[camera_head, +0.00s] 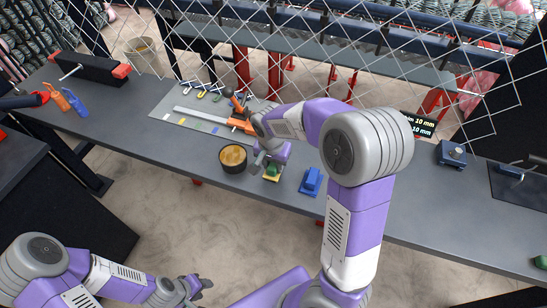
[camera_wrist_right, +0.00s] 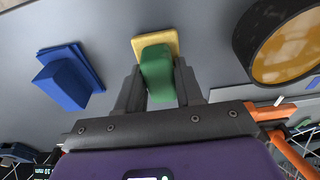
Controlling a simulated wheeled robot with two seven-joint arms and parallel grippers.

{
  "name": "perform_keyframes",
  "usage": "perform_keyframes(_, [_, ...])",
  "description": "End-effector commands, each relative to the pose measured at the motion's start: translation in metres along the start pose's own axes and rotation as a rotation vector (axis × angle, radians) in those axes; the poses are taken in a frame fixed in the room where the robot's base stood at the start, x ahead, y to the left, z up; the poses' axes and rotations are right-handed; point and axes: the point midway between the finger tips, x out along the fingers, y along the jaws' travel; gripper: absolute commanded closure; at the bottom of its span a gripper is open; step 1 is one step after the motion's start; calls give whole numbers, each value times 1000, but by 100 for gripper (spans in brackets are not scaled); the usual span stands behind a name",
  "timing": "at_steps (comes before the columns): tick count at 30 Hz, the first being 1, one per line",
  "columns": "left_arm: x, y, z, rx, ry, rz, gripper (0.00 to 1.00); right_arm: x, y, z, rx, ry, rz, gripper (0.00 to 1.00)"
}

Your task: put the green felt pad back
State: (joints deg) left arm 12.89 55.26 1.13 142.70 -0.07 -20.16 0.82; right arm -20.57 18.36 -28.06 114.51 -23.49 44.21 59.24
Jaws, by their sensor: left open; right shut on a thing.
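My right gripper (camera_head: 268,162) is shut on a green block (camera_wrist_right: 157,72), the green piece that fits the felt pad's colour. In the right wrist view the block is between the two fingers, over a yellow square base (camera_wrist_right: 170,40). I cannot tell whether block and base are one piece. The green block also shows in the head view (camera_head: 272,170), low at the bench's front edge, partly behind the gripper. My left gripper (camera_head: 200,287) is open and empty, low in front of the bench.
A blue block on a blue base (camera_head: 311,181) stands just right of the green block. A round dark container (camera_head: 233,158) stands to its left. A grey mat (camera_head: 165,131) with small coloured strips and tools lies behind. Chain-link mesh rises along the back.

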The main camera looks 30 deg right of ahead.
Motion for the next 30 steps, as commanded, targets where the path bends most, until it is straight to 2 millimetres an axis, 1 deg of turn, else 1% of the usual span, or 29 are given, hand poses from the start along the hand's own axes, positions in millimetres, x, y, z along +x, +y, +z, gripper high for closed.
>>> perform_keyframes(9, [0,0,0,0,0,0,57,2,0,0,1,0,-1,88])
perform_keyframes(14, [4,-2,0,0,0,0,57,7,0,1,0,0,0,88])
perform_keyframes(15, [3,-1,0,0,0,0,57,6,0,1,0,0,0,58])
perform_keyframes(19, [3,-1,0,0,0,0,57,5,0,1,0,0,0,38])
perform_keyframes(29, [5,-2,0,0,0,0,57,6,0,0,0,1,-1,38])
perform_keyframes(30, [4,-1,0,0,0,0,57,1,0,0,0,1,-2,38])
